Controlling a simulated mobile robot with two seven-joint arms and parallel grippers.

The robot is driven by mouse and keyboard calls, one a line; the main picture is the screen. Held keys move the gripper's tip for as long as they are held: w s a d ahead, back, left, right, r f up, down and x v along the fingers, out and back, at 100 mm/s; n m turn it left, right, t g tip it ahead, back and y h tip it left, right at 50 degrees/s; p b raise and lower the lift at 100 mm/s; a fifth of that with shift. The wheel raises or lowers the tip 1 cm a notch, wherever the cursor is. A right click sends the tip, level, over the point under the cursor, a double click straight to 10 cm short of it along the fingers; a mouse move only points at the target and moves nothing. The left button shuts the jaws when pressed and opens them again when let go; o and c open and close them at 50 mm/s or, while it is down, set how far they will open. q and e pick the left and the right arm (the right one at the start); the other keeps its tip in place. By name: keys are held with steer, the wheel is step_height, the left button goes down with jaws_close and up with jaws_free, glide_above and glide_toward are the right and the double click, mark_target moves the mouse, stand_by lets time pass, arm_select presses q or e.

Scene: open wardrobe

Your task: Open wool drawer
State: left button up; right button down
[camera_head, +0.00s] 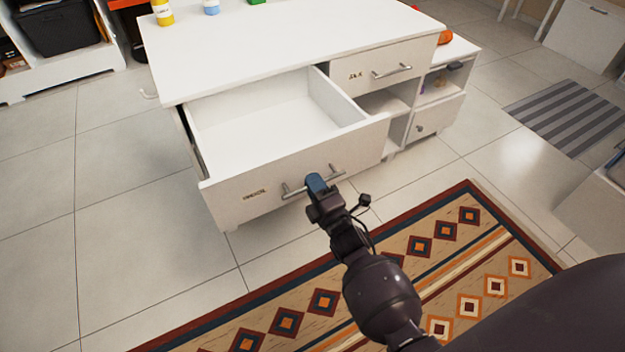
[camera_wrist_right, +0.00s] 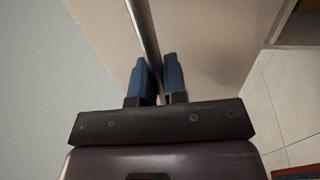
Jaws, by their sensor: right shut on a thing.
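The wool drawer (camera_head: 235,188) is a wide white drawer with a small label at the left of its front. It stands pulled well out of the white cabinet (camera_head: 290,50), and its inside looks empty. Its metal bar handle (camera_head: 295,190) also shows in the right wrist view (camera_wrist_right: 143,25). My right gripper (camera_head: 318,184) is shut on this handle, its blue fingers (camera_wrist_right: 157,80) on either side of the bar. My left gripper is not in view.
A smaller closed drawer (camera_head: 385,66) sits to the right, with open shelves (camera_head: 385,102) below. Bottles, including a yellow one (camera_head: 163,12), stand on the cabinet top. A patterned rug (camera_head: 330,300) lies on the tiled floor in front. The floor at left is clear.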

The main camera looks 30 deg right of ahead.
steer(key=shift+s, duration=0.25)
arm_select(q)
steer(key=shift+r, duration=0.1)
arm_select(e)
steer(key=c, duration=1.2)
jaws_free()
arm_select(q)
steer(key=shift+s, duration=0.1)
arm_select(e)
steer(key=shift+s, duration=0.1)
